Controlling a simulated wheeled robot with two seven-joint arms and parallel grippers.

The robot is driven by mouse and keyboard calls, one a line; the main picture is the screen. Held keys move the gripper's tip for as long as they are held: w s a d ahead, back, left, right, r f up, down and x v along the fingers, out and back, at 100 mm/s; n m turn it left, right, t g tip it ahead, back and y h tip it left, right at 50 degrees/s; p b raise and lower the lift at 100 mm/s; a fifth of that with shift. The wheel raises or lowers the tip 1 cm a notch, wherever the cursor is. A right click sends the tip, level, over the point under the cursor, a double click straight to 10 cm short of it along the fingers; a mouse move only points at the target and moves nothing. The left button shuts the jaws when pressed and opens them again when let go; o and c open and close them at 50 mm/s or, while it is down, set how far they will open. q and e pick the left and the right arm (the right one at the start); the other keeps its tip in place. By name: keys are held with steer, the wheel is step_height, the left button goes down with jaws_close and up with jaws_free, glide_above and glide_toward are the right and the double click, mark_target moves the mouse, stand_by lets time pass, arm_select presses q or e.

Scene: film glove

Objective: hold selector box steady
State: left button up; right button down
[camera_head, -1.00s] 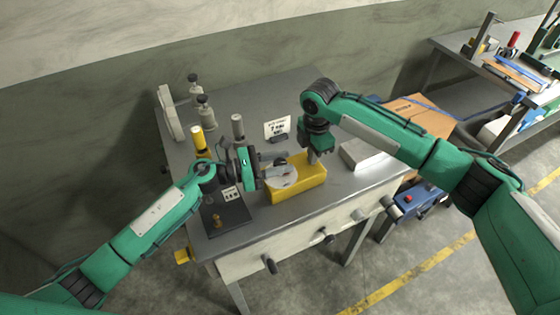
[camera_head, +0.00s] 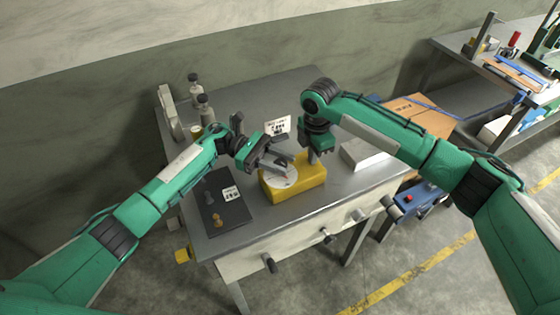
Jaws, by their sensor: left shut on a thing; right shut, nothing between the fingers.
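The yellow selector box (camera_head: 308,186) sits on the metal workbench and carries a white dial disc (camera_head: 279,180) on its top left. My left gripper (camera_head: 287,165) is over the dial, its fingers angled down to the right. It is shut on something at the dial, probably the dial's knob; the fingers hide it. My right gripper (camera_head: 313,158) is shut with nothing between the fingers. It points straight down, with its tips at the back of the box top; whether they press on it I cannot tell.
A dark board (camera_head: 233,212) with a label lies left of the box. A pale block (camera_head: 366,154) lies to the right, a printed card (camera_head: 278,125) stands behind, and bottles (camera_head: 205,112) stand at the back left. The bench's front right is clear.

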mark_target(280, 164)
arm_select(q)
steer(key=shift+s+f+g, duration=0.1)
steer(key=shift+g, duration=0.2)
steer(key=o, duration=1)
steer(key=shift+c, duration=0.2)
steer(key=shift+r, duration=0.6)
step_height(280, 164, up, 9)
steer(key=shift+s, duration=0.15)
